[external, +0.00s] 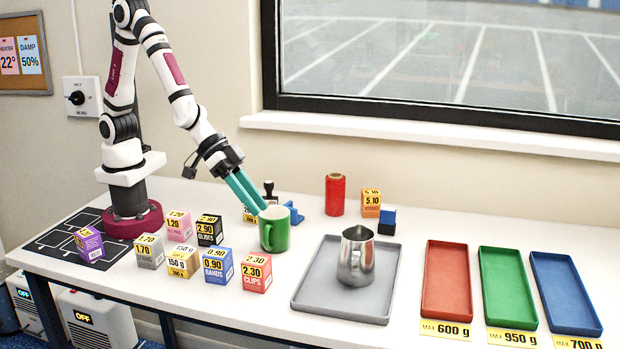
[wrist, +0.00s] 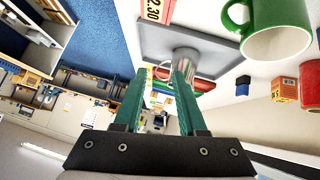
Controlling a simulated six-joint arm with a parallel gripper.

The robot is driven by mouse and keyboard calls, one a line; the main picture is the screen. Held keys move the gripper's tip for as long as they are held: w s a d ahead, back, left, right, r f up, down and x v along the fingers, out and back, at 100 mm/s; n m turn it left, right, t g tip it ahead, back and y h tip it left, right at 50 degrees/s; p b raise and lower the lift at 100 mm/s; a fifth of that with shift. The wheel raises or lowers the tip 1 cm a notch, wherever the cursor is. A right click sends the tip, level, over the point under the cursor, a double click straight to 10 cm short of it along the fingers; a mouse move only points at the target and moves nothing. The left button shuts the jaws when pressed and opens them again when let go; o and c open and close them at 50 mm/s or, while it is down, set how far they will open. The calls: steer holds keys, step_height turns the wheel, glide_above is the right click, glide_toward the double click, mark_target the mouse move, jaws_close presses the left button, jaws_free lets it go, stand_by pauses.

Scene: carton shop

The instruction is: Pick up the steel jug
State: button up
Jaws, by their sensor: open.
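The steel jug (external: 356,260) stands upright on a grey tray (external: 312,287) right of the middle of the table. In the wrist view the jug (wrist: 187,54) shows beyond the fingertips, partly hidden by the right finger. My gripper (external: 259,207) has teal fingers pointing down and to the right, close to the green mug (external: 272,236), left of the jug and clear of it. In the wrist view my gripper (wrist: 158,78) is open with nothing between its fingers.
Small price boxes (external: 256,272) stand left of the mug. A red spool (external: 335,195), an orange box (external: 371,203) and a blue block (external: 387,221) stand behind the tray. Red (external: 447,282), green (external: 507,288) and blue (external: 565,293) trays lie to the right.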

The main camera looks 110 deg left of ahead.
mark_target(355, 262)
steer(key=w+f+n+t, duration=0.1)
steer(key=w+f, duration=0.2)
steer(key=w, duration=0.4)
steer(key=w+d+f+n+t+y, duration=0.1)
steer(key=w+f+n+t, duration=0.1)
steer(key=w, duration=0.6)
steer(key=w+d+f+n+t, duration=0.1)
steer(key=w+f+n+t, duration=0.1)
steer(key=w+f, duration=0.3)
steer(key=shift+w+d+y, duration=0.15)
steer(key=shift+w+y, duration=0.25)
steer(key=shift+w, duration=0.75)
steer(key=shift+r, duration=0.1)
jaws_close()
